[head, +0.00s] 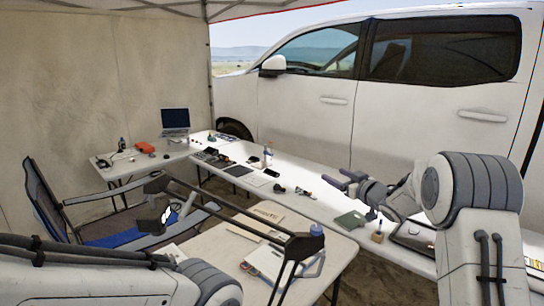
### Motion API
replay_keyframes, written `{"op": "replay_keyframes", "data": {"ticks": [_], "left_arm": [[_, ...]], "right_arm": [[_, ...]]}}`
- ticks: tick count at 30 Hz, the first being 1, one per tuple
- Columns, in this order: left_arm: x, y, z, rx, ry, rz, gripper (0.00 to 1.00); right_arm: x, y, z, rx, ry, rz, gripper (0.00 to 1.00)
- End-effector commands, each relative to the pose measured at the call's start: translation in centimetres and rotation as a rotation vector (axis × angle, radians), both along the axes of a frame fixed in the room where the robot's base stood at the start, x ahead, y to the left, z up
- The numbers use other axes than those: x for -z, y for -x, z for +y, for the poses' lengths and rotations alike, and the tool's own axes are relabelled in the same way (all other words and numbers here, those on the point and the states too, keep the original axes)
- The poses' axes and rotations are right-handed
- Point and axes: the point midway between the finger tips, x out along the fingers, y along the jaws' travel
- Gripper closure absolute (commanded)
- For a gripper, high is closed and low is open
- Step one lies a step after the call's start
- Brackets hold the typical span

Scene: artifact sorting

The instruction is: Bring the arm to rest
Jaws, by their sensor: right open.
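My right gripper (335,179) is open, with its two dark fingers apart and pointing left. It appears above the long white table, and nothing shows between its fingers.
A nearer table (215,246) holds papers and a clipboard. A folding chair (55,200) stands left. A white truck (300,115) stands behind.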

Motion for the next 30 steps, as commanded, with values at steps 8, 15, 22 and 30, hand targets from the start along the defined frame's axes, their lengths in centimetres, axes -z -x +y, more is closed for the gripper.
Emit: {"op": "replay_keyframes", "data": {"ticks": [8,15,22,30], "left_arm": [[0.0,0.0,0.0,0.0,0.0,0.0,0.0],[0.0,0.0,0.0,0.0,0.0,0.0,0.0],[0.0,0.0,0.0,0.0,0.0,0.0,0.0],[2.7,0.0,0.0,0.0,0.0,0.0,0.0]], "right_arm": [[9.2,15.5,-1.4,0.399,0.115,0.602,0.29],[14.4,28.9,0.1,0.447,0.155,0.986,0.29],[16.6,38.7,2.0,0.424,0.162,1.243,0.29],[16.7,43.0,9.9,0.166,0.336,1.274,0.29]]}}
